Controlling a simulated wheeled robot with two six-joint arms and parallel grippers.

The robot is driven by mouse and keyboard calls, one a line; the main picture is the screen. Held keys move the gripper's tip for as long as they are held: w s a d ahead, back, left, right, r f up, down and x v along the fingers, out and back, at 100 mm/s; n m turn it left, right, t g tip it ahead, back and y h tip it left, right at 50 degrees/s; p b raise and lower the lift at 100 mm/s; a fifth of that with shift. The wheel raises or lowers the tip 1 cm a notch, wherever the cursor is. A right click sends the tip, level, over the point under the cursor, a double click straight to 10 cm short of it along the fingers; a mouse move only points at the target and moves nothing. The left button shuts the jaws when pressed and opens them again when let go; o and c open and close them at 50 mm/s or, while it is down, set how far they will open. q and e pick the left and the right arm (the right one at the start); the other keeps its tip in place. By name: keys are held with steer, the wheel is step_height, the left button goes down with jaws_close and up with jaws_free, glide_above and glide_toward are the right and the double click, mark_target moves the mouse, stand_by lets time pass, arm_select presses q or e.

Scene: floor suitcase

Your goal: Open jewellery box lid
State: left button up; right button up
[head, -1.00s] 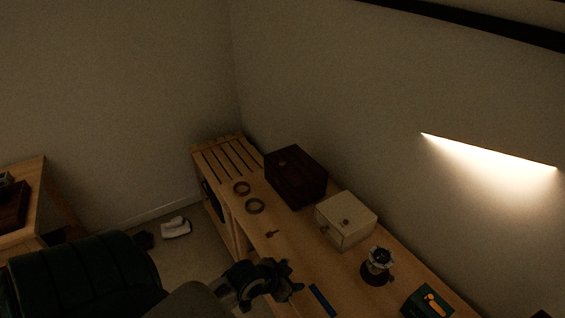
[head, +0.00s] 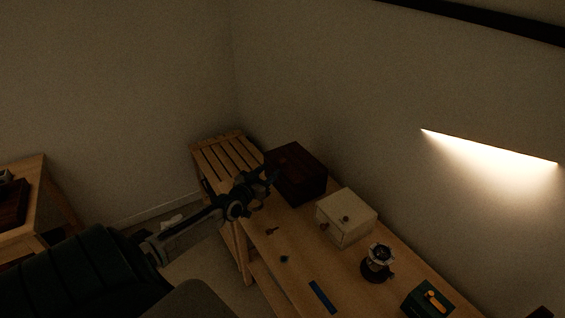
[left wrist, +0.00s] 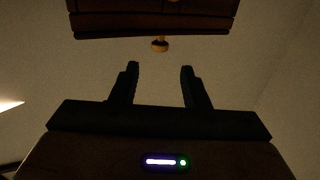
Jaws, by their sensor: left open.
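A dark brown wooden box (head: 305,180) stands on the wooden bench against the wall. In the left wrist view the dark box (left wrist: 150,22) fills the top edge, with a small brass-coloured knob (left wrist: 160,45) at its edge. My left gripper (head: 271,178) is in front of the dark box. In the left wrist view its two fingers (left wrist: 159,72) are apart, with nothing between them and the knob just beyond their tips. The box looks closed. My right gripper is not in view.
A metal pot (head: 377,262), a blue strip (head: 322,296), a small key-like item (head: 272,231) and a green box (head: 428,299) lie along the bench. Another wooden table (head: 30,205) stands at the left.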

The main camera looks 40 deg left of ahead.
mark_target(281, 162)
arm_select(q)
steer(key=w+b, duration=0.1)
steer(key=w, duration=0.1)
steer(key=w+b, duration=0.4)
steer(key=w, duration=0.1)
steer(key=shift+a+f, duration=0.35)
steer(key=shift+a, duration=0.05)
steer(key=shift+w+r+b, duration=0.1)
steer(key=shift+w+b, duration=0.45)
steer(key=shift+w+r, duration=0.1)
steer(key=shift+w, duration=0.15)
steer(key=c, duration=0.7)
jaws_close()
